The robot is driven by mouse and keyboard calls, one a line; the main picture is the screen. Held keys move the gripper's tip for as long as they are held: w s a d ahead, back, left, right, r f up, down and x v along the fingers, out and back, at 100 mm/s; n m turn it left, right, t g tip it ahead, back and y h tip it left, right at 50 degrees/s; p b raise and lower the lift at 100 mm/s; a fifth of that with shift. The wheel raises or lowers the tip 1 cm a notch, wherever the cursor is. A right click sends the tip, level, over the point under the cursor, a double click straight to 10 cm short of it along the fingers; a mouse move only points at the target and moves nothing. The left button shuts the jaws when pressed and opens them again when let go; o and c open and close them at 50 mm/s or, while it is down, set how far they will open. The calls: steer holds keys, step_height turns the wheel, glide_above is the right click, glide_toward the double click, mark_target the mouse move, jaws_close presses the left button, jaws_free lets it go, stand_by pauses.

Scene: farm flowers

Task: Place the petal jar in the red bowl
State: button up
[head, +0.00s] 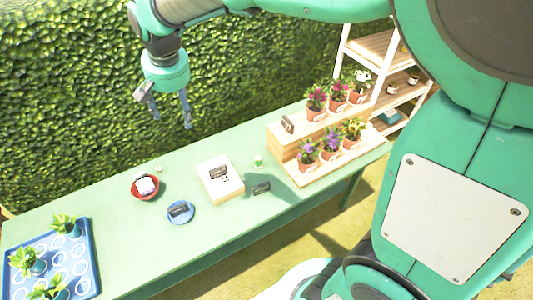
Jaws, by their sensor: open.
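The red bowl (134,194) stands on the green table, left of the middle, with a small whitish item (146,185) inside it. A small jar-like item (258,160), pale with green, stands right of the white box; it may be the petal jar, but it is too small to be sure. My gripper (170,113) is open and empty, fingers pointing down. It is in the air at the upper left of the picture, apart from the bowl and the jar-like item.
A blue dish (190,217) holding a dark item and a white box (234,190) are near the bowl. Potted flowers fill a wooden stand (283,148) at right. A blue plant tray (91,283) is at left.

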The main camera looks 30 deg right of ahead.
steer(key=s+d+r+n+t, duration=0.1)
steer(key=s+d, duration=0.3)
steer(key=s, duration=0.5)
steer(key=s+d+r, duration=0.1)
steer(key=s+d, duration=0.3)
steer(key=s, duration=0.6)
steer(key=s+d+r+n+t, duration=0.1)
steer(key=s+d, duration=0.3)
steer(key=s, duration=0.5)
steer(key=shift+s+n+t+h, duration=0.3)
steer(key=shift+s, duration=0.05)
step_height(320, 180, down, 2)
steer(key=shift+f+b, duration=0.15)
steer(key=shift+b, duration=1)
